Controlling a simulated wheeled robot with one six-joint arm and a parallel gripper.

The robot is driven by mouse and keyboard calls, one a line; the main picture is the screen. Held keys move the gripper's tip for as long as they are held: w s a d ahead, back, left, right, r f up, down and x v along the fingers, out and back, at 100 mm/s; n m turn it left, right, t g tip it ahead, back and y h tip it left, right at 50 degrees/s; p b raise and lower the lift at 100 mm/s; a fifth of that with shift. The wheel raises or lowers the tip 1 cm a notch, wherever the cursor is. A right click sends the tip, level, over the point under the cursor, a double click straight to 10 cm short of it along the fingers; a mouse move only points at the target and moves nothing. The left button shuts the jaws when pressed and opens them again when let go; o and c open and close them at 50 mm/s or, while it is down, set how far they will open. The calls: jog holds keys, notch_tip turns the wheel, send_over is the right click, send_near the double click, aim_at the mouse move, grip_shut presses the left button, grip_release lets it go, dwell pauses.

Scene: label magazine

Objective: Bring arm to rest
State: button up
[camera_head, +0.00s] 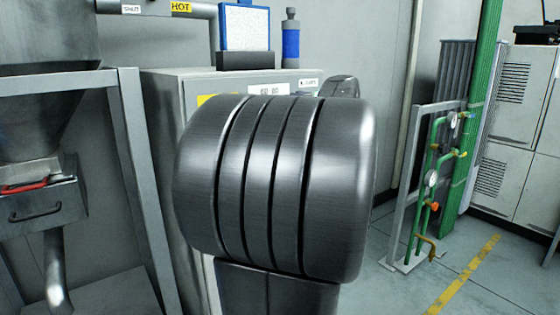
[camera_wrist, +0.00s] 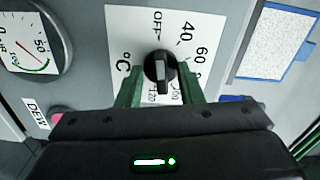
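My gripper (camera_wrist: 160,82) shows in the wrist view with its two green fingers spread apart. A black knob (camera_wrist: 160,70) on a white temperature dial plate (camera_wrist: 122,40) lies between and just beyond the fingertips. The knob's white mark points down in the picture, towards the high numbers. I see no clear contact between fingers and knob. In the head view my large dark arm link (camera_head: 275,185) fills the middle and hides my gripper and the knob.
A round gauge (camera_wrist: 30,40) and a DEW label (camera_wrist: 37,113) are left of the dial. The grey cabinet (camera_head: 165,100) carries a blue-framed board (camera_head: 246,28) and a blue bottle (camera_head: 290,42). A hopper (camera_head: 45,110) stands left, green valve piping (camera_head: 428,190) right. Floor at right is clear.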

jog(key=m+p, duration=0.3)
jog(key=p, duration=0.2)
jog(key=m+p, duration=0.3)
jog(key=p, duration=0.2)
jog(key=m+p, duration=0.3)
jog(key=p, duration=0.2)
jog(key=shift+s+d+r+m, duration=0.15)
jog(key=shift+r+m, duration=0.1)
jog(key=shift+m, duration=0.15)
jog(key=shift+f+p, duration=0.1)
jog(key=shift+p, duration=0.2)
